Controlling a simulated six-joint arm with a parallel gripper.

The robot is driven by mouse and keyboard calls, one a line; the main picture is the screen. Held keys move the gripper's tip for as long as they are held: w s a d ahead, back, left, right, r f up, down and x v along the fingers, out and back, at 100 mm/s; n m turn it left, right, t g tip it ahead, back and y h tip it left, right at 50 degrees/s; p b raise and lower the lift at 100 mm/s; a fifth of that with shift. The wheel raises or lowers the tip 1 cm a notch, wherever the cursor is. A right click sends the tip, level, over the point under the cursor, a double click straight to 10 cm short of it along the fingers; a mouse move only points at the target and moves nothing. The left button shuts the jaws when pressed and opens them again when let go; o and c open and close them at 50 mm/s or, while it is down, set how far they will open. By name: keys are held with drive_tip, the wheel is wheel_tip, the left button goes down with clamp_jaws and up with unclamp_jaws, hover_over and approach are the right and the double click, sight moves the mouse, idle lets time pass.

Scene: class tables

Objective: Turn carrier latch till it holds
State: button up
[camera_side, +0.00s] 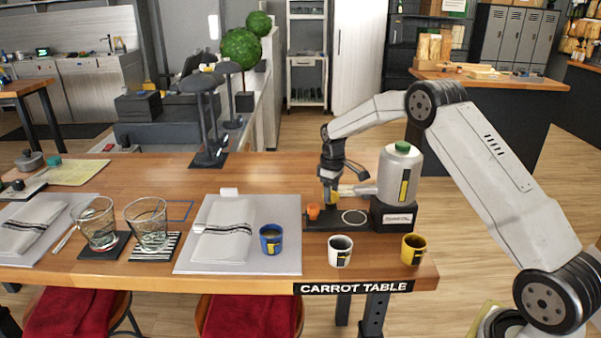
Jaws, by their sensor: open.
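A grey canister (400,176) with a green cap and a yellow stripe stands on a black block with a white label (398,218) near the table's right end. A dark base plate (338,222) with a pale ring (354,217) extends left from it. A small orange knob (313,212) sits at the plate's left part. A light grey arm-like part (355,189) juts left from the canister. My gripper (331,197) points down over the plate, just right of and above the knob, by a yellow part. I cannot tell which part is the carrier latch, or whether my fingers touch anything.
A blue mug (271,239), white mug (340,251) and yellow mug (413,249) stand along the front. Two glasses (96,223) and folded napkins (225,231) lie to the left. Dark lamps (208,120) stand behind. The wooden tabletop (270,175) is clear behind the plate.

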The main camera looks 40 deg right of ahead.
drive_tip(key=shift+r, duration=3.9)
drive_tip(key=shift+r, duration=0.45)
drive_tip(key=shift+f, duration=0.15)
drive_tip(key=shift+f, duration=3.8)
clamp_jaws()
